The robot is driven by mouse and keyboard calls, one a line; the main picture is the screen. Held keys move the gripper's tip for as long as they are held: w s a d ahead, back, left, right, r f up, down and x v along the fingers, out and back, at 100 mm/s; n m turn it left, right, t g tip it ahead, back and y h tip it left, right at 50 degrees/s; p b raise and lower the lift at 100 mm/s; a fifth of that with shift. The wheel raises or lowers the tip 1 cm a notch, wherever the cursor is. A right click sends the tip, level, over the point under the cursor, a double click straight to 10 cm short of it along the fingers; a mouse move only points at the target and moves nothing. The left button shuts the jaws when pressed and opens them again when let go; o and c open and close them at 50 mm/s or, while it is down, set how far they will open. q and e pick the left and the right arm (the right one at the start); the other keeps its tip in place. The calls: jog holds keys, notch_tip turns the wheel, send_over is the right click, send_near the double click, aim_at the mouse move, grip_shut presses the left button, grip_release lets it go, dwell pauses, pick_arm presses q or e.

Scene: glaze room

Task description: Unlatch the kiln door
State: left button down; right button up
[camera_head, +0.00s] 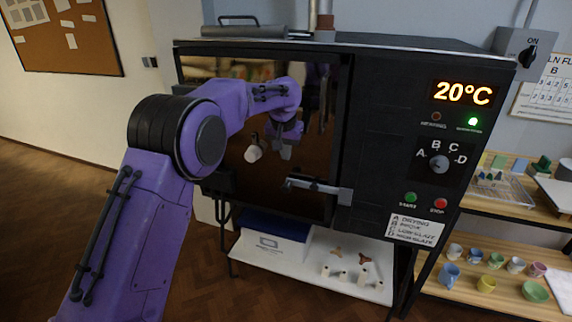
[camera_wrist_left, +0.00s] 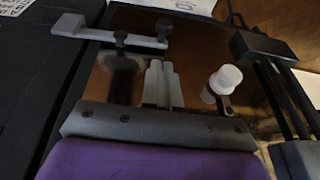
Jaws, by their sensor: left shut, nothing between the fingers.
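The kiln (camera_head: 397,130) stands ahead with its dark, glossy door (camera_head: 225,175) flush in the front. The grey latch bar (camera_head: 315,187) lies nearly level across the door's right edge, its right end at a bracket on the frame. It also shows at the top of the left wrist view (camera_wrist_left: 105,35), with a dark knob. My left gripper (camera_head: 285,152) is in front of the door, above and left of the latch. In the left wrist view its fingers (camera_wrist_left: 162,80) are together and empty, apart from the latch. My right gripper is not in view.
A white plug (camera_head: 253,153) sticks out from the door left of my gripper; it also shows in the left wrist view (camera_wrist_left: 226,79). A control panel with a dial (camera_head: 439,164) is at right. Shelves with pots (camera_head: 488,284) stand farther right.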

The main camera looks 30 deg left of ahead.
aim_at(286, 185)
pick_arm(q)
jog(key=x, duration=0.4)
jog(key=p+x, duration=0.1)
jog(key=x, duration=0.2)
jog(key=p+x, duration=0.1)
jog(key=x, duration=0.3)
jog(key=shift+s+a+f, duration=0.15)
jog(key=shift+s+f, duration=0.1)
jog(key=shift+f, duration=0.15)
jog(key=shift+a+f, duration=0.1)
jog(key=shift+f, duration=0.45)
